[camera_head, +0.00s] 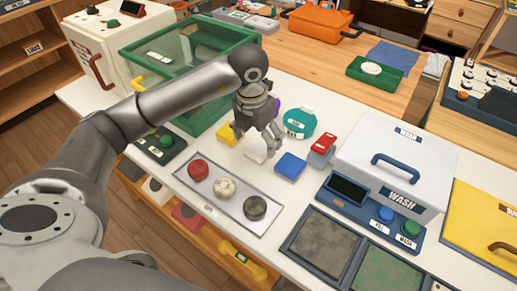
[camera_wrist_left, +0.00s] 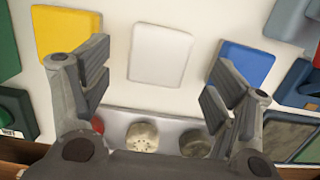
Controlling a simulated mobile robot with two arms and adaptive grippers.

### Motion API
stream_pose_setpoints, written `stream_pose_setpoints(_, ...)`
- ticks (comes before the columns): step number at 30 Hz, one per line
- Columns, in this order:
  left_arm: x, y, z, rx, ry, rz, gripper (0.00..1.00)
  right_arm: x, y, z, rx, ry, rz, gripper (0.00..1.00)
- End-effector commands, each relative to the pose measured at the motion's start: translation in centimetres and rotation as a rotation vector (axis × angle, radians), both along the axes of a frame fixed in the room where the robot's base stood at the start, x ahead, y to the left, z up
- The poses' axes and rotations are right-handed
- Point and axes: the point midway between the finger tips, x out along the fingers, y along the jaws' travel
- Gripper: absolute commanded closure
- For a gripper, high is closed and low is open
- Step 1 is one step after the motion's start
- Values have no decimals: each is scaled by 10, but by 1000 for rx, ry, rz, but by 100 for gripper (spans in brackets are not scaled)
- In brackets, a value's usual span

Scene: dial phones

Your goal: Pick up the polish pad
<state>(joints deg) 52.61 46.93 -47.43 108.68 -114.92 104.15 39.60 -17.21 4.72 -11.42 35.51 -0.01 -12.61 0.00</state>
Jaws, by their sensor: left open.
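Three flat square pads lie in a row on the white counter, with no readable label: a yellow pad (camera_head: 227,134), a white pad (camera_head: 256,155) and a blue pad (camera_head: 290,166). I cannot tell by a label which is the polish pad. My left gripper (camera_head: 257,142) points down over the white pad and partly hides it. In the left wrist view the white pad (camera_wrist_left: 160,55) lies between the spread fingers of the left gripper (camera_wrist_left: 158,76), apart from both. The yellow pad (camera_wrist_left: 65,28) and blue pad (camera_wrist_left: 246,64) lie to either side. My right gripper is not in view.
A grey tray (camera_head: 225,205) with red, speckled white and dark round pieces lies in front of the pads. The white wash box (camera_head: 395,160) stands right, the green glass case (camera_head: 190,50) left.

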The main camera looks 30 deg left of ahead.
Motion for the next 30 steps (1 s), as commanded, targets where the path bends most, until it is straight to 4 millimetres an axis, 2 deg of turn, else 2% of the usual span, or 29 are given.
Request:
stream_pose_setpoints(4,3,1,-24,0,6,0,19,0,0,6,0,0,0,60)
stream_pose_setpoints(7,4,1,-34,0,3,-1,19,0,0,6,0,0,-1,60)
stream_pose_setpoints(16,5,0,-39,-1,0,-2,21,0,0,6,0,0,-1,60)
stream_pose_setpoints(27,5,1,-39,-1,0,-1,68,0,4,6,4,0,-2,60)
stream_pose_setpoints(30,5,1,-39,-1,0,-1,69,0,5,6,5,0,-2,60)
